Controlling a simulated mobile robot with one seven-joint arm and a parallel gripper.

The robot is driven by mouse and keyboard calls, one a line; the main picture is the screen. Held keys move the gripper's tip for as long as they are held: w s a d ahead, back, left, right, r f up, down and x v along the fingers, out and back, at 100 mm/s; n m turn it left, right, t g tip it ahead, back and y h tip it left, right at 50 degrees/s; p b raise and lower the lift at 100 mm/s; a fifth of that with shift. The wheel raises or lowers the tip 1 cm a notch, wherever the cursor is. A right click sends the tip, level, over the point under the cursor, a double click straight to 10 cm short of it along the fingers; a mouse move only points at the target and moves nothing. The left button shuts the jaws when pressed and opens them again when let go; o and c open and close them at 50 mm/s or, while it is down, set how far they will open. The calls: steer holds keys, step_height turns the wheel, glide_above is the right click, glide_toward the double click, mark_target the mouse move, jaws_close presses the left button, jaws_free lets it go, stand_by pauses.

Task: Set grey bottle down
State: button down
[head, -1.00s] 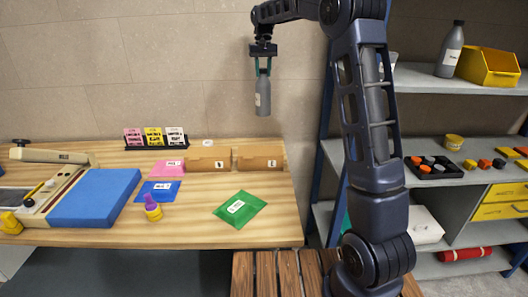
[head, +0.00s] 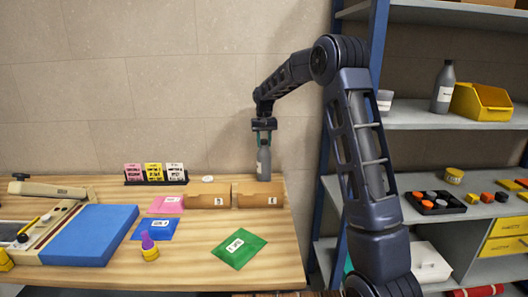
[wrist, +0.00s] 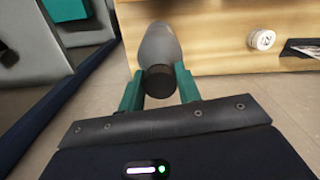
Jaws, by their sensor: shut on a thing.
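A grey bottle (head: 264,162) with a pale label and dark cap hangs upright in my gripper (head: 263,138), at the back right of the wooden table (head: 195,250). Its base shows just above the right brown box; I cannot tell whether it touches anything. In the wrist view the bottle (wrist: 160,44) lies between the teal fingers of my gripper (wrist: 160,85), which are shut around its neck by the cap. There the bottle overlaps the left part of the wood. A second grey bottle (head: 444,88) stands on the shelf at right.
Two brown boxes (head: 258,197) stand close below the held bottle. A round white thing (head: 208,179) and a card rack (head: 155,174) are to the left. Colored packets (head: 239,248) and a blue pad (head: 90,236) lie on the table. Shelves (head: 450,118) rise at right.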

mark_target(264, 150)
steer(key=shift+f, duration=2.3)
steer(key=c, duration=1)
jaws_free()
